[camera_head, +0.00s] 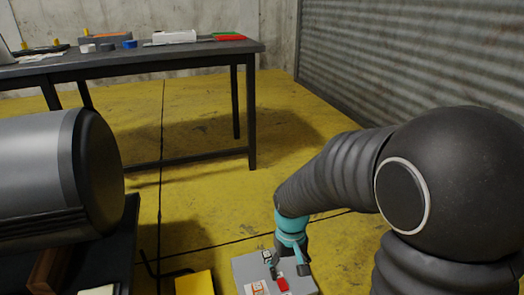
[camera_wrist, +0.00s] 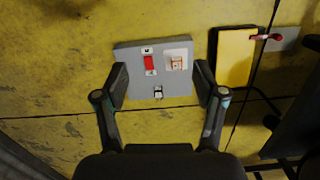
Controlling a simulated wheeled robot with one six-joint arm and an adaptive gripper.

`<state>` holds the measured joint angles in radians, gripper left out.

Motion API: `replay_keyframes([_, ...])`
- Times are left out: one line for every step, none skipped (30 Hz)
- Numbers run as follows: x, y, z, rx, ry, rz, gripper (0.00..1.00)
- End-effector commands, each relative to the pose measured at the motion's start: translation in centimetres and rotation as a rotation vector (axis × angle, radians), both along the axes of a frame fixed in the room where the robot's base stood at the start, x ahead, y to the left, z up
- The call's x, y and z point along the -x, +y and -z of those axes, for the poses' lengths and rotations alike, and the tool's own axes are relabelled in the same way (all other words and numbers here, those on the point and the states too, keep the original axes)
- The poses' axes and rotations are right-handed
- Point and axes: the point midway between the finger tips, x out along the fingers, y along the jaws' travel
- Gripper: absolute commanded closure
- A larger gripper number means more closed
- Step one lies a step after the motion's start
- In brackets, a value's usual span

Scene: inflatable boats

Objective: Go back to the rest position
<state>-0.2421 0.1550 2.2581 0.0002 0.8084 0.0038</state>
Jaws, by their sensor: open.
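My gripper (camera_wrist: 161,84) is open in the wrist view, its two fingers spread with nothing held between them. Beyond the fingers is a grey box (camera_wrist: 180,98) with a red switch, a white plate with a small orange-marked part, and a small dark-and-white piece on its face. In the head view my arm bends down from the right, and the gripper end (camera_head: 286,265) is over the same grey box (camera_head: 306,291) at the bottom. The fingertips overlap the box in both views; I cannot tell whether they touch it.
A yellow block (camera_head: 195,284) lies left of the grey box. A dark table (camera_head: 170,58) with several small items stands at the back left. A large grey cylinder (camera_head: 40,175) is at the left. A corrugated wall (camera_head: 420,60) is at the right. Yellow floor between is open.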

Motion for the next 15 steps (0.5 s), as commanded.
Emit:
replay_keyframes([0.7,-0.6,-2.1,-0.006,-0.024,0.011,0.30])
replay_keyframes([1.1,-0.9,-3.0,-0.008,-0.034,0.017,0.30])
replay_keyframes([1.7,-1.4,-4.2,-0.012,-0.049,0.025,0.30])
replay_keyframes([2.2,-1.7,-5.0,-0.014,-0.061,0.032,0.30])
replay_keyframes([2.6,-2.0,-5.8,-0.017,-0.073,0.038,0.30])
replay_keyframes([3.2,-2.4,-7.0,-0.020,-0.090,0.046,0.30])
replay_keyframes([3.7,-2.8,-7.7,-0.023,-0.103,0.052,0.30])
replay_keyframes([4.1,-3.1,-8.5,-0.025,-0.115,0.059,0.30])
replay_keyframes([4.7,-3.5,-9.6,-0.028,-0.135,0.068,0.30])
replay_keyframes([5.2,-3.8,-10.3,-0.031,-0.149,0.074,0.30])
replay_keyframes([5.6,-4.1,-11.0,-0.033,-0.164,0.080,0.30])
replay_keyframes([6.2,-4.4,-12.0,-0.036,-0.185,0.090,0.30])
replay_keyframes([6.7,-4.7,-12.7,-0.038,-0.200,0.096,0.30])
replay_keyframes([7.1,-5.0,-13.4,-0.041,-0.216,0.102,0.30])
replay_keyframes([7.7,-5.3,-14.3,-0.044,-0.239,0.112,0.30])
